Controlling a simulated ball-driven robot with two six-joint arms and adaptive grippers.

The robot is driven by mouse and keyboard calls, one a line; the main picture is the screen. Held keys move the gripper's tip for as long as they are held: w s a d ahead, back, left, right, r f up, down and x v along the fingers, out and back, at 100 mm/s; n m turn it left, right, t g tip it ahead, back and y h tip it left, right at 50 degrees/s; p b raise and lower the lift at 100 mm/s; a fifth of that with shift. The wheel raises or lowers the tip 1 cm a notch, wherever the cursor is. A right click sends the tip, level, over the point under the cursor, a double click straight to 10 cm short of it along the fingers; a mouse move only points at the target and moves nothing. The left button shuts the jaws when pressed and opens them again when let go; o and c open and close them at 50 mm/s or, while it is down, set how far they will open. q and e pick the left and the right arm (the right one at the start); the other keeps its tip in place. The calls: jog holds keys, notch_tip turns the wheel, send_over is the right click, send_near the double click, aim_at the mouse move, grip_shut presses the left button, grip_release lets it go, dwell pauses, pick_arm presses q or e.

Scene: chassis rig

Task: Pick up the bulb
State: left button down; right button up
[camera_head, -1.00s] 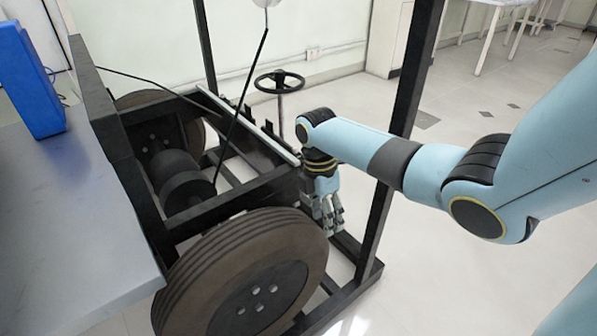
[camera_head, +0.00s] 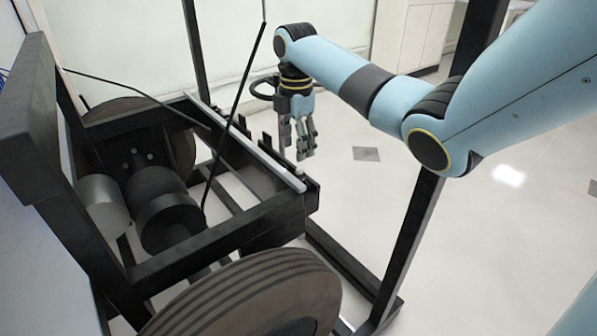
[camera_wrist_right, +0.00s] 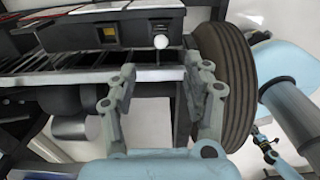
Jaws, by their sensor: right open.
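A small white round piece that looks like the bulb (camera_wrist_right: 161,41) sits on the front of a black panel in the right wrist view. I do not make it out in the head view. My right gripper (camera_head: 297,156) is open and empty, pointing down beside the far right corner of the chassis frame. In the right wrist view its two fingers (camera_wrist_right: 162,78) are spread, with the white piece above the gap between them, apart from both. A small gripper-like part, apparently my left gripper (camera_wrist_right: 267,146), shows at the lower right there, too small to read.
The black chassis frame (camera_head: 262,225) has a large tyre (camera_head: 255,290) at the near side and a dark upright post (camera_head: 412,235) to the right. Open floor (camera_head: 350,195) lies right of the frame.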

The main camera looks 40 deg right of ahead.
aim_at(297, 174)
notch_tip(297, 174, down, 4)
jog(key=shift+f+b, duration=0.15)
jog(key=shift+b, duration=0.55)
notch_tip(297, 174, down, 4)
jog(key=shift+s+f+b, duration=0.1)
jog(key=shift+f+b, duration=0.15)
jog(key=shift+b, duration=0.75)
jog(key=shift+f, duration=0.2)
pick_arm(q)
jog(key=w+d+r, duration=0.1)
jog(key=w, duration=0.6)
jog(key=shift+w+r, duration=0.25)
jog(key=shift+r, duration=0.05)
pick_arm(e)
jog(key=c, duration=1)
